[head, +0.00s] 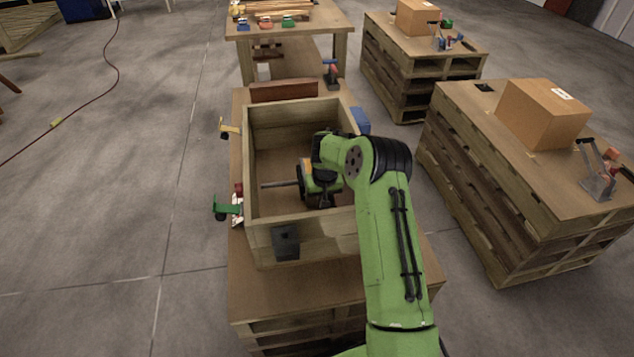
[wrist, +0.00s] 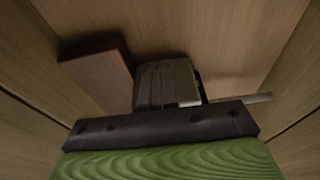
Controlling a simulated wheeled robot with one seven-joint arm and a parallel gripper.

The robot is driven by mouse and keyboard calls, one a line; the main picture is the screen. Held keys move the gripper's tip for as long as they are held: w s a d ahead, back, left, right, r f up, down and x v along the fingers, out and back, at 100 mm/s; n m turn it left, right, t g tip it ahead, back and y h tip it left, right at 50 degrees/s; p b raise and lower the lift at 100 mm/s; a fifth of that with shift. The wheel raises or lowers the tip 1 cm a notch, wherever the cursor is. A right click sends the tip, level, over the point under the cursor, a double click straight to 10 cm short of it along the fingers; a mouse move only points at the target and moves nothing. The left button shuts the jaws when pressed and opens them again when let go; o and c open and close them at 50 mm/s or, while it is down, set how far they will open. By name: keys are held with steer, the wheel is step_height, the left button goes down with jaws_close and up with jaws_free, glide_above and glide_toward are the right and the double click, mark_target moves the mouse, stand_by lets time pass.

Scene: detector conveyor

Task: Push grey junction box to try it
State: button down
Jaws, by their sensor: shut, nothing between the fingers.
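My gripper (head: 318,190) is down inside an open wooden crate (head: 300,242), near its right side; my arm hides part of the inside. In the wrist view my gripper (wrist: 168,84) shows as a grey block of shut fingers at the dark bar of my green hand. No grey junction box shows clearly inside the crate. A dark grey square piece (head: 286,241) is on the outer front wall of the crate; I cannot tell whether it is the junction box.
A thin grey rod (head: 280,184) lies left of my gripper and also shows in the wrist view (wrist: 242,98). A brown block (wrist: 97,72) is near the fingers. The crate walls enclose my gripper. A cardboard box (head: 543,115) stands on pallets at the right.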

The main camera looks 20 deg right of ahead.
steer(key=shift+w+d, duration=0.1)
steer(key=shift+w, duration=0.45)
stand_by(0.4)
steer(key=shift+w+r, duration=0.25)
stand_by(1.5)
steer(key=shift+s+a+f, duration=0.1)
steer(key=shift+s, duration=0.55)
steer(key=shift+s+a+f, duration=0.1)
steer(key=shift+s, duration=0.5)
step_height(320, 180, up, 10)
steer(key=p, duration=0.6)
steer(key=shift+s+p, duration=0.15)
steer(key=shift+p, duration=0.15)
